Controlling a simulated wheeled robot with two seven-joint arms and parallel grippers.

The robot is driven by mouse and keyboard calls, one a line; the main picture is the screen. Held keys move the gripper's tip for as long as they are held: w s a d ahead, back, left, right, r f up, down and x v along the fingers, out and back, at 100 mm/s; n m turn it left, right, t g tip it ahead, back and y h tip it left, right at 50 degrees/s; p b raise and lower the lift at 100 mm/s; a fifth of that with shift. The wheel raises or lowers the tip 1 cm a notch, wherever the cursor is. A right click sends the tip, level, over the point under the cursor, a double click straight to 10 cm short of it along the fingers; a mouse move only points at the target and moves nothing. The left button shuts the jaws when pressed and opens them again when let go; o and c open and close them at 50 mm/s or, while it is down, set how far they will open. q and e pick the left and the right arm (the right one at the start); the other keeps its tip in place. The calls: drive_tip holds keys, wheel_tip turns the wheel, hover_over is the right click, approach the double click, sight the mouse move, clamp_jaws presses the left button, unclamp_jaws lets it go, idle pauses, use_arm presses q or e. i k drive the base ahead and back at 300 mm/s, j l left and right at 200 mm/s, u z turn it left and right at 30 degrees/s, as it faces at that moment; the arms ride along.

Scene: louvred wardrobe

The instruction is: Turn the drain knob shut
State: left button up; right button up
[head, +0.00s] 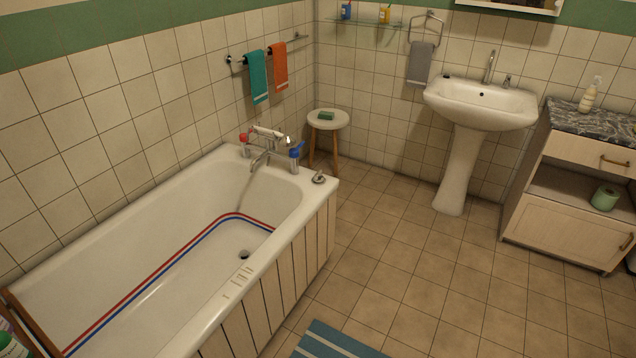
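A small round metal knob (318,178), which looks like the drain knob, sits on the right end of the rim of the white bathtub (130,213). Its turn position is too small to tell. The dark drain hole (244,255) is in the tub floor and looks uncovered. A metal faucet (264,154) with a red tap (244,145) and a blue tap (295,156) stands on the rim to the left of the knob. Neither of my grippers is in view.
A round stool (328,120) with a green item stands behind the tub's end. A pedestal sink (478,105) and a wooden cabinet (575,195) stand at right. A blue striped mat (335,342) lies beside the tub. The tiled floor between is clear.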

sight(318, 178)
drive_tip(key=i+l+u, duration=0.1)
drive_tip(key=u, duration=0.4)
drive_tip(key=i+l+u, duration=0.15)
drive_tip(key=u, duration=0.35)
drive_tip(key=i+l+u, duration=0.1)
drive_tip(key=u, duration=0.4)
drive_tip(key=i+l+u, duration=0.15)
drive_tip(key=l+u, duration=0.2)
drive_tip(key=l, duration=0.65)
drive_tip(key=l+u, duration=0.35)
drive_tip(key=l, duration=0.65)
drive_tip(key=l+u, duration=0.3)
drive_tip(key=l, duration=0.75)
